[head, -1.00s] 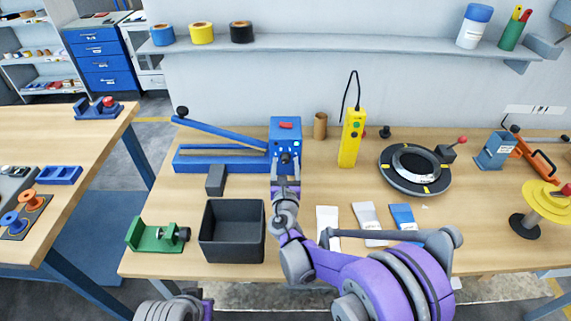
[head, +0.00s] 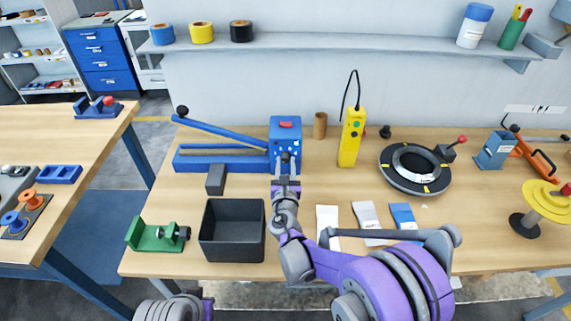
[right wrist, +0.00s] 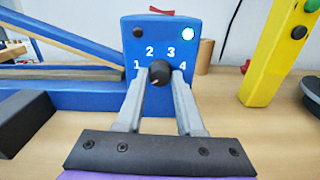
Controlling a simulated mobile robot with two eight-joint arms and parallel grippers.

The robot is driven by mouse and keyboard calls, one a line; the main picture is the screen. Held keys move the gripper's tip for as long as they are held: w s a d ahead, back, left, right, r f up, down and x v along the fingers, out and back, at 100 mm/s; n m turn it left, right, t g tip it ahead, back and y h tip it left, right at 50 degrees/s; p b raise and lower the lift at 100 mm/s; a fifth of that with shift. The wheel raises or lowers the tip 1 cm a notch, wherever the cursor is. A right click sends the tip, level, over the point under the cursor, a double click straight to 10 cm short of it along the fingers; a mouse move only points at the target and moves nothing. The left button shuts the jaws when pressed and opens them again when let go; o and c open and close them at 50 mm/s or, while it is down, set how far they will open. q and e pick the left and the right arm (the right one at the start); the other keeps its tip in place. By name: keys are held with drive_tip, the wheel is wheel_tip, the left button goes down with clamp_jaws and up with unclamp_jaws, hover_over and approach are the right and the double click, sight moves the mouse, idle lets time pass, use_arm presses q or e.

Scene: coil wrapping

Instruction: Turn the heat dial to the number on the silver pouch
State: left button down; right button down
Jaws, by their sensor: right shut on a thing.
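The heat dial (right wrist: 159,73) is a black knob on the front of the blue sealer box (right wrist: 190,80), with white numbers 1 to 4 arched around it. My right gripper (right wrist: 160,82) is shut on the dial, one grey finger on each side. In the head view my right gripper (head: 285,168) is at the front of the blue box (head: 286,130). I cannot tell which number the dial points to. The silver pouch (head: 366,212) lies between a white pouch (head: 327,216) and a blue pouch (head: 403,212); its number is too small to read. My left gripper is not visible.
The box has a red switch (right wrist: 161,11) on top and a bright lamp (right wrist: 188,33). A yellow device (head: 351,138) stands to its right. A black bin (head: 232,231), a dark block (head: 216,180) and a green holder (head: 156,234) are to the left.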

drive_tip(key=shift+m+p, duration=0.5)
drive_tip(key=shift+m, duration=2.6)
drive_tip(key=c, duration=0.5)
unclamp_jaws()
drive_tip(key=shift+s, duration=0.1)
drive_tip(key=s+b, duration=0.1)
drive_tip(key=s, duration=0.8)
drive_tip(key=shift+s, duration=0.8)
drive_tip(key=shift+c, duration=0.2)
